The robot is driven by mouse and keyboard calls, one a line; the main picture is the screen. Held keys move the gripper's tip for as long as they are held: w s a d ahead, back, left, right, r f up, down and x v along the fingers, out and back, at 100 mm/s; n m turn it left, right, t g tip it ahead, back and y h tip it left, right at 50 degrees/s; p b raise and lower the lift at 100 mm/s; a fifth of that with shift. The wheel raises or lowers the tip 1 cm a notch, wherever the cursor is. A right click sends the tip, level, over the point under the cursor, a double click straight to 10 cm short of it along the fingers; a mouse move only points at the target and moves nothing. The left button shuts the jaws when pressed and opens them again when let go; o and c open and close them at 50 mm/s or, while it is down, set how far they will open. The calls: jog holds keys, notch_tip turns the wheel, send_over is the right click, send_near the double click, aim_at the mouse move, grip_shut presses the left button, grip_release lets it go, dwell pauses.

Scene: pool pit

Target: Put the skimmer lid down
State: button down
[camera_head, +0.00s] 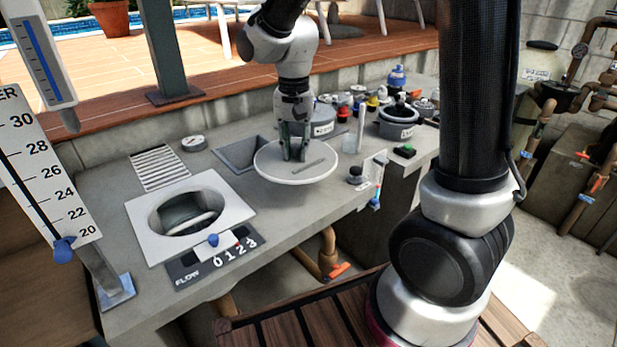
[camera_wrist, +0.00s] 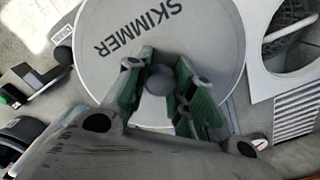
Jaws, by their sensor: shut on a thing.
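The skimmer lid (camera_head: 312,172) is a round white disc with the word SKIMMER on its top. My gripper (camera_head: 294,156) comes down from above and is shut on the small round knob in the middle of the lid. The lid and its knob (camera_wrist: 156,84) also show in the wrist view, with my gripper's green-sided fingers (camera_wrist: 165,85) on either side of the knob. The lid is over the grey counter (camera_head: 290,225), right of the open skimmer hole (camera_head: 187,214). I cannot tell whether it touches the counter.
A slotted grate (camera_head: 160,167) and a round gauge (camera_head: 194,143) are at the left. A flow panel (camera_head: 214,258) is at the front edge. A dark pot (camera_head: 398,122) and several bottles crowd the back right.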

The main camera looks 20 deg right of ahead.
aim_at(295, 146)
notch_tip(295, 146, down, 7)
jog(key=shift+f, duration=0.1)
dwell(0.4)
jog(key=c, duration=1.2)
grip_release()
jog(key=shift+f, duration=0.1)
jog(key=shift+c, duration=0.2)
notch_tip(295, 146, up, 12)
jog(key=shift+r, duration=0.1)
jog(key=shift+s+d+r, duration=0.15)
jog(key=shift+d+r, duration=0.1)
jog(key=s+d+r+n+t, duration=0.2)
jog(key=s+d+r, duration=0.1)
jog(key=s+d, duration=0.4)
jog(key=s+d+r+n+t, duration=0.2)
jog(key=s+d, duration=0.5)
jog(key=s, duration=0.4)
jog(key=shift+s+d+r+n, duration=0.15)
jog(key=shift+s+r+n, duration=0.2)
jog(key=shift+r+n, duration=0.45)
